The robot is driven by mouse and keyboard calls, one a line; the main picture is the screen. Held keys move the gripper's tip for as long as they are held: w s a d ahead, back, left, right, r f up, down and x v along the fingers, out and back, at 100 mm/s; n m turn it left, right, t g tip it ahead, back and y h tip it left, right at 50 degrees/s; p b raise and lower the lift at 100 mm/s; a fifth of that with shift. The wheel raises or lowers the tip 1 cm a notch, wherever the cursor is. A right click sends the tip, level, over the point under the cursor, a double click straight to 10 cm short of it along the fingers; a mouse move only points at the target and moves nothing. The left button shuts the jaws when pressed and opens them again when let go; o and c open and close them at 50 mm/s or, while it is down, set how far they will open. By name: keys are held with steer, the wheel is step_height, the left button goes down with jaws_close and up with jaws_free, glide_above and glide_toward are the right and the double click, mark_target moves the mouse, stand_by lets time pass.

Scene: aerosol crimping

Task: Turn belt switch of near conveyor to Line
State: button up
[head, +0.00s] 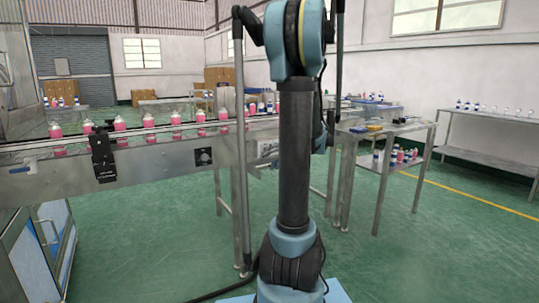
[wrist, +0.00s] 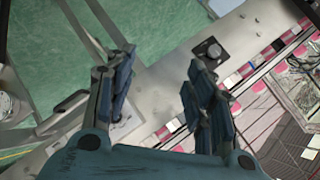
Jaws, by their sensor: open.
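The near conveyor (head: 130,177) runs across the left of the head view, with a black rotary belt switch (head: 204,156) on its grey side panel. In the wrist view the belt switch (wrist: 208,50) is a dark knob on a square plate, just beyond the right fingertip. My gripper (wrist: 160,68) is open and empty, with the bare side panel showing between its fingers. It appears apart from the switch. It does not show clearly in the head view, where my arm fills the middle. The switch's label and exact pointer position are too small to read.
Pink bottles with white caps (head: 120,123) stand in a row on the conveyor. A black bracket (head: 103,155) sits on its side, left of the switch. A steel table (head: 376,137) with bottles stands right of my arm.

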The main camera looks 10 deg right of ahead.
steer(key=w+d+m+t+y, duration=0.1)
steer(key=w+d+t, duration=0.1)
steer(key=w+d, duration=0.45)
steer(key=w+d+t, duration=0.3)
steer(key=d, duration=0.6)
steer(key=x, duration=1.7)
steer(key=shift+s+a, duration=0.25)
steer(key=shift+a, duration=0.05)
steer(key=shift+f, duration=0.1)
steer(key=c, duration=1.1)
